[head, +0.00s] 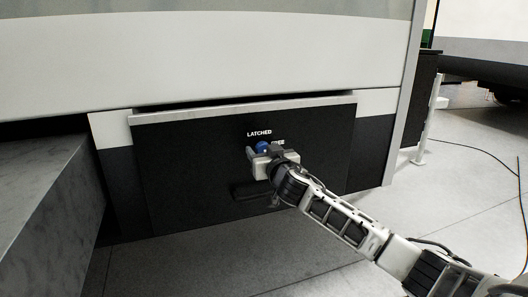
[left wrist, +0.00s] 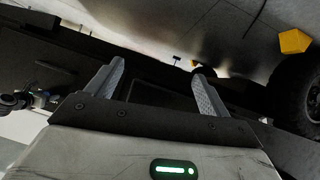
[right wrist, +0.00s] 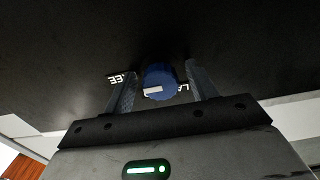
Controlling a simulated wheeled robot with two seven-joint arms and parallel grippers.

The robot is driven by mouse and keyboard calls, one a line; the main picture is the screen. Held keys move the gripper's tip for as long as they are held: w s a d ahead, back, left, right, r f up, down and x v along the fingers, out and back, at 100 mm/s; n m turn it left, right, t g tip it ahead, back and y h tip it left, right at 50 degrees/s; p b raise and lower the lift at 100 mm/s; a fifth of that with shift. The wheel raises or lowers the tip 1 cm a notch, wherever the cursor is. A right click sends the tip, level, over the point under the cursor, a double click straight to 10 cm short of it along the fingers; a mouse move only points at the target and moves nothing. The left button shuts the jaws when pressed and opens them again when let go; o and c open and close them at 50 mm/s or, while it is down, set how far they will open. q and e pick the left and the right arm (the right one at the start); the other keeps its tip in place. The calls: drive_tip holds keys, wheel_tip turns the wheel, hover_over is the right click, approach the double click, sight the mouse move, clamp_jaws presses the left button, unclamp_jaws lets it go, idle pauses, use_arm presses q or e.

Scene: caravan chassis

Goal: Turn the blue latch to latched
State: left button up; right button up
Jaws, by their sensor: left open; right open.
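The blue latch (head: 263,147) is a round knob on the black panel, under the printed word LATCHED. In the right wrist view the knob (right wrist: 160,78) sits between the fingers of my right gripper (right wrist: 162,92), which is open; I cannot tell whether they touch it. A white mark on the knob lies toward the side of the partly hidden label ending in "EE" (right wrist: 118,78). In the head view my right gripper (head: 262,160) covers the knob's lower part. My left gripper (left wrist: 158,88) is open and empty in the left wrist view, and out of the head view.
The black panel (head: 190,170) has a light top edge and a dark handle (head: 246,190) below the latch. A grey step-like block (head: 35,195) stands at the left. A white post (head: 430,118) and cables stand at the right. The floor (head: 300,262) in front is clear.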

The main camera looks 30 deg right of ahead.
drive_tip(key=c, duration=1)
